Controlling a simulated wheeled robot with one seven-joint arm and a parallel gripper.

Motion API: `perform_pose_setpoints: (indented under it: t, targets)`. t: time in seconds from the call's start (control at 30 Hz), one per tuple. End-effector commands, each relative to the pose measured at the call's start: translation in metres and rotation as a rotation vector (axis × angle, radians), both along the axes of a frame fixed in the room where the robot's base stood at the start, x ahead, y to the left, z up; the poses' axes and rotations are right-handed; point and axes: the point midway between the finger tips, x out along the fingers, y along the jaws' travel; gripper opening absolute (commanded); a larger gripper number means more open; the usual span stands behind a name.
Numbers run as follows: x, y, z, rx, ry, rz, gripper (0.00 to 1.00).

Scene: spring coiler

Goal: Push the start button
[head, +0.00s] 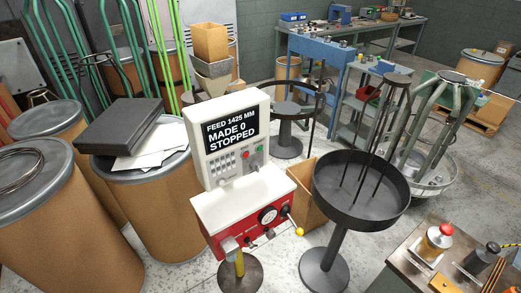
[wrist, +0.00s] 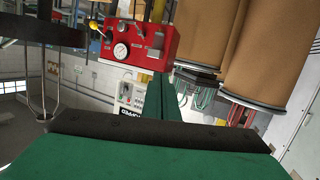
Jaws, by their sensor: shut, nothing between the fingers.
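The coiler's white control panel (head: 226,135) stands in the middle of the head view. In the wrist view the panel (wrist: 128,94) appears upside down and partly covered by my gripper. My gripper (wrist: 182,76) is shut and empty, pointing toward the machine, apart from the buttons as far as I can tell. It does not show in the head view.
The red machine front (head: 245,215) has a gauge and a yellow-knobbed lever (head: 299,231). A round black tray (head: 362,192) on a stand is close right. Brown drums (head: 155,205) stand left. A table (head: 415,265) with parts is at lower right.

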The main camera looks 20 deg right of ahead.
Motion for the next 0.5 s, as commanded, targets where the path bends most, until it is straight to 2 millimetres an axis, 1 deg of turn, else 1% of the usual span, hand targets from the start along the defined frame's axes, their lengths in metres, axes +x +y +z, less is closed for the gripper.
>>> perform_pose_setpoints:
  t: [0.03, 0.13, 0.27, 0.3, 0.37, 0.5]
  targets:
    - [0.017, -0.003, 0.0, -0.027, -0.018, -0.004, 0.0]
    - [0.049, -0.01, -0.001, -0.094, -0.037, -0.014, 0.0]
    - [0.092, -0.022, 0.003, -0.184, -0.059, -0.032, 0.0]
    - [0.105, -0.026, 0.005, -0.211, -0.064, -0.038, 0.0]
    - [0.125, -0.033, 0.009, -0.252, -0.072, -0.048, 0.0]
    - [0.17, -0.052, 0.024, -0.348, -0.089, -0.078, 0.0]
